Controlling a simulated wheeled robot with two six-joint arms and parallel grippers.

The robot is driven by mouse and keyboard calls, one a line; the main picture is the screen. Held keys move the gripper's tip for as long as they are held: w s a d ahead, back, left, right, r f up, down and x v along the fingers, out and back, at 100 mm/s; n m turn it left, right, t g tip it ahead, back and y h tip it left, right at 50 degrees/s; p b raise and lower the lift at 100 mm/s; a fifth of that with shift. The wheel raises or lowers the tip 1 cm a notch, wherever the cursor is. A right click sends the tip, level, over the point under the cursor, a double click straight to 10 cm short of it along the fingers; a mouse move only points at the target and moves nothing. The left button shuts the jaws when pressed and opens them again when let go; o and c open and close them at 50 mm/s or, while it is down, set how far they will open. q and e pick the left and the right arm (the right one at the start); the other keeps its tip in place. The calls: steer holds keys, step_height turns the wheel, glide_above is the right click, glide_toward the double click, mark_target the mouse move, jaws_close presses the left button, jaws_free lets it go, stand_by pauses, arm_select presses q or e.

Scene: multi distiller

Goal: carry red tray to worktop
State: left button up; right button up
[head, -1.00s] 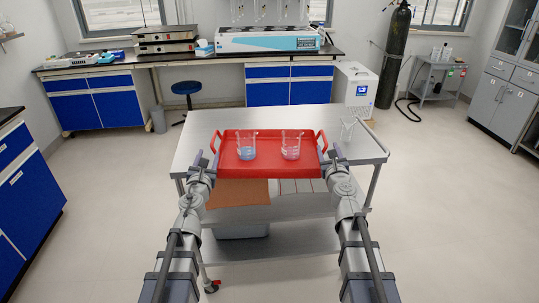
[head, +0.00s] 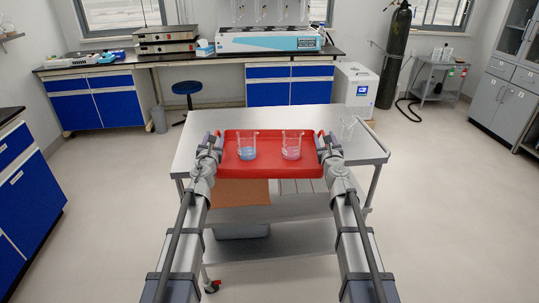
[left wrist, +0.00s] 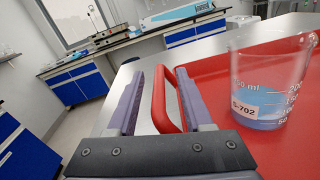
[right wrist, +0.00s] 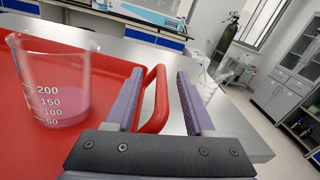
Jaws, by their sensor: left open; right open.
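The red tray (head: 267,173) rests on the top of a grey metal cart (head: 195,130). On it stand a beaker with blue liquid (head: 246,149) and a beaker with pink liquid (head: 291,149). My left gripper (head: 212,142) is open around the tray's left handle; in the left wrist view the red handle (left wrist: 168,103) stands between the open fingers. My right gripper (head: 325,142) is open around the right handle; in the right wrist view that handle (right wrist: 153,103) stands between the fingers, nearer the left finger.
A long black worktop (head: 205,53) over blue cabinets runs along the back wall, with grey devices (head: 166,39) and a blue-white device (head: 268,41) on it. A blue stool (head: 187,88) stands before it. Clear glassware (head: 347,130) stands right of the tray. Floor is free around the cart.

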arm_select(q)
steer(key=shift+w, duration=0.1)
steer(key=shift+c, duration=0.4)
arm_select(e)
steer(key=shift+c, duration=0.3)
arm_select(q)
jaws_close()
arm_select(e)
steer(key=c, duration=0.8)
arm_select(q)
steer(key=shift+a, duration=0.1)
arm_select(e)
steer(key=shift+d, duration=0.1)
